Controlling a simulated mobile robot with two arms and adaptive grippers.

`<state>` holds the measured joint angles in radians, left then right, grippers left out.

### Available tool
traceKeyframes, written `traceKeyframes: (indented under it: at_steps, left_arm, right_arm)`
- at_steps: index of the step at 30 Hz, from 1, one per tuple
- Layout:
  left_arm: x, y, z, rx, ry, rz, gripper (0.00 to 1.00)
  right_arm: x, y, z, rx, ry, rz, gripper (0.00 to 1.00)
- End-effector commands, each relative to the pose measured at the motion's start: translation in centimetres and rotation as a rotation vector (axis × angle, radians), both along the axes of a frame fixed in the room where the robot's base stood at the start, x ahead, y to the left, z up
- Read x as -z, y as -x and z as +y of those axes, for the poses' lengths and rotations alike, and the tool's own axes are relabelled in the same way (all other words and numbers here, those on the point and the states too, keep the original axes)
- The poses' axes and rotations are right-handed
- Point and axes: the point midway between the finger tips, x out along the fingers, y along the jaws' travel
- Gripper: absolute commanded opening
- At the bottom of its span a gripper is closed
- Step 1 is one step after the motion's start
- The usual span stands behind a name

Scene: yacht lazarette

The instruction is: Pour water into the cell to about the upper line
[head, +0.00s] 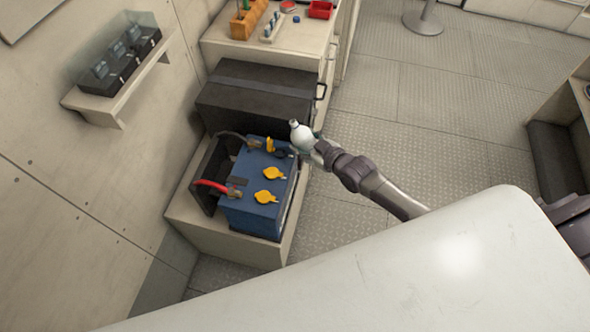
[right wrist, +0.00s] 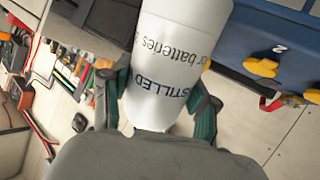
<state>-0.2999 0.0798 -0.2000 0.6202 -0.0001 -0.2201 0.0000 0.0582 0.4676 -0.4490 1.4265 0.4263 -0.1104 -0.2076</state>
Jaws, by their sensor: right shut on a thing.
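A blue battery (head: 238,212) sits in a tray on a low ledge. Two yellow caps (head: 269,172) (head: 265,196) lie flat on its top, and another yellow cap (head: 270,145) stands near its far edge beside a small dark spot. My right gripper (head: 318,149) is shut on a white bottle (head: 300,137) at the battery's far right corner. The bottle is tilted, its narrow top toward the upper left. In the right wrist view the bottle (right wrist: 175,60) reads "distilled" and "for batteries". The cell's inside, its water level and the upper line cannot be seen. My left gripper is not in view.
A black box (head: 255,95) stands just behind the battery. A red cable (head: 210,185) and a dark cable attach to the battery's left side. A counter (head: 310,40) with small items is at the back.

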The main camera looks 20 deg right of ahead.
Motion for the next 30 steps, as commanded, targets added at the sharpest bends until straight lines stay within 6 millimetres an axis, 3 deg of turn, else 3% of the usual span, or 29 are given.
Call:
traceKeyframes:
  at_steps: [1,16,30]
  left_arm:
    - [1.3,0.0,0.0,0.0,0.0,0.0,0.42]
    - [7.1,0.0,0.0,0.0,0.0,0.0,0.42]
    - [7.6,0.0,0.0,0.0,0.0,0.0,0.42]
  right_arm:
    - [0.4,0.0,0.0,-0.002,-0.026,-0.023,0.0]
    - [-1.3,0.0,0.0,-0.001,-0.296,-0.204,0.0]
    - [-2.2,0.0,0.0,-0.001,-0.349,-0.239,0.0]
